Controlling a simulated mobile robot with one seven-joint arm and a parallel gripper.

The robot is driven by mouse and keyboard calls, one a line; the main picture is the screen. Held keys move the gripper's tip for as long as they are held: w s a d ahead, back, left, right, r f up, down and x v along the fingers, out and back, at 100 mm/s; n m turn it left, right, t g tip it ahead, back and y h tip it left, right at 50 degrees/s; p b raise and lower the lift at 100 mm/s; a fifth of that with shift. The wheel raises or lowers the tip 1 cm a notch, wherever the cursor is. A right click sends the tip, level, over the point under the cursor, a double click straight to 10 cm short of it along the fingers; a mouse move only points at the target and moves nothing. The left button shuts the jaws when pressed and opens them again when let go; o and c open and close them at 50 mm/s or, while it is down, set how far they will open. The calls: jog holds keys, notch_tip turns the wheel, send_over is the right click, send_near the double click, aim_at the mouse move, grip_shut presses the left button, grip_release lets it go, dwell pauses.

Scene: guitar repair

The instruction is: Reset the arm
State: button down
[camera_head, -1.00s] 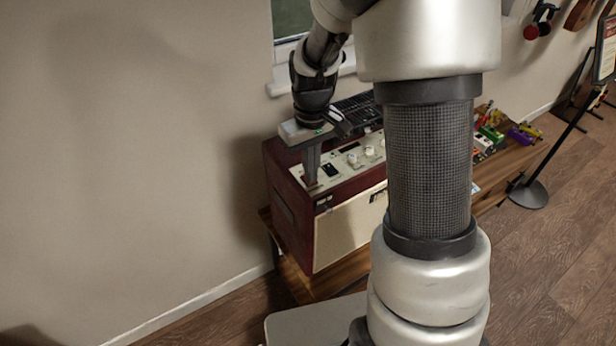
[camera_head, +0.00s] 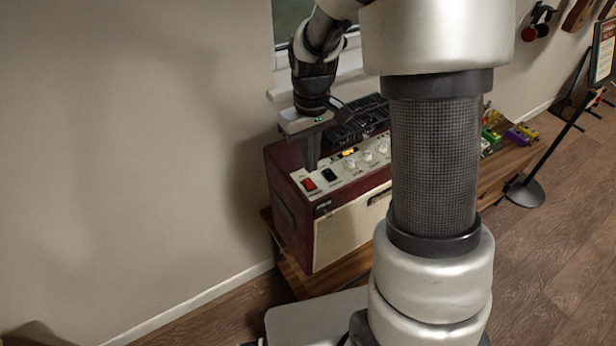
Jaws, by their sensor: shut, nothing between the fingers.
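My gripper (camera_head: 311,165) is at the left end of the dark red amplifier (camera_head: 286,198), pointing down over its control panel. Its fingers are shut and hold nothing. A red switch (camera_head: 309,184) shows just below the fingertips, with a black switch (camera_head: 329,175) to its right. An amber light (camera_head: 349,152) glows on the panel, behind several pale knobs (camera_head: 367,155). The fingertips look just above or behind the red switch; I cannot tell whether they touch the amplifier. My arm column hides the right part of the amplifier.
The amplifier stands on a low wooden bench (camera_head: 349,268). Several colored pedals (camera_head: 521,135) sit at its right end. A black stand (camera_head: 525,190) is on the floor further right. The wall (camera_head: 130,150) is close behind and left.

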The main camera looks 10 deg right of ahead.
jog(key=shift+r+p, duration=0.3)
jog(key=shift+r, duration=0.35)
jog(key=s+r+m+t, duration=0.3)
jog(key=s+r+t, duration=0.2)
jog(key=s+r, duration=1.3)
jog(key=shift+s+m+t, duration=0.2)
jog(key=shift+m+t, duration=0.1)
jog(key=c, duration=2.5)
grip_release()
jog(key=shift+r, duration=0.15)
